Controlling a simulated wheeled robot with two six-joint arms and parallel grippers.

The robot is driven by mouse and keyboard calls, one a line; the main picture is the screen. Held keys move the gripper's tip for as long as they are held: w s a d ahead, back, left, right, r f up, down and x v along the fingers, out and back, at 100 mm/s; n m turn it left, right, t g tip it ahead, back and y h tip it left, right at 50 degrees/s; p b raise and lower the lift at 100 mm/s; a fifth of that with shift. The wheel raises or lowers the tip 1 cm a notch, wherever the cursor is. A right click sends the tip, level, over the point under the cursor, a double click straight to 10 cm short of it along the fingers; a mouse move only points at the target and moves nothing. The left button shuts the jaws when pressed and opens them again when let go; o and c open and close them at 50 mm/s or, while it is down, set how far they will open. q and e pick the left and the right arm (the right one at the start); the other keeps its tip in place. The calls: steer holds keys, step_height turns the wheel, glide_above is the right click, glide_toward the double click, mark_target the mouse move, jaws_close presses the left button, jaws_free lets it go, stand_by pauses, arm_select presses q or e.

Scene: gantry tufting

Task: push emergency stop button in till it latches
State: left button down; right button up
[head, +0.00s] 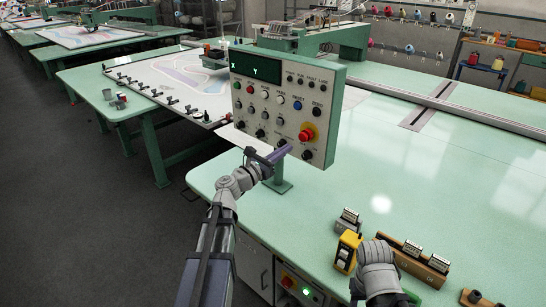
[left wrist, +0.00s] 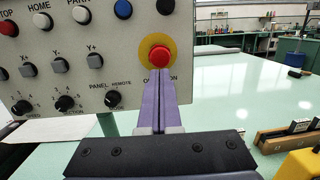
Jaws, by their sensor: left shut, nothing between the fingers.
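The emergency stop button is a red mushroom knob (head: 307,134) on a yellow ring, at the lower right of the pale control panel (head: 326,92). In the left wrist view the red button (left wrist: 159,57) is just above my fingertips. My left gripper (head: 287,148) has its purple fingers shut together and empty, pointing at the panel. In the left wrist view its tips (left wrist: 157,73) overlap the lower edge of the yellow ring; I cannot tell whether they touch. My right gripper (head: 376,262) is low at the right, its fingers hidden from view.
Other knobs and buttons surround the red one, including a panel/remote switch (left wrist: 113,99). The panel stands on a post on the green table (head: 450,190). Near my right arm are a yellow device (head: 347,252) and a wooden block with labelled pieces (head: 424,262).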

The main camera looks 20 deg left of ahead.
mark_target(301, 138)
arm_select(q)
steer(key=shift+x, duration=2.6)
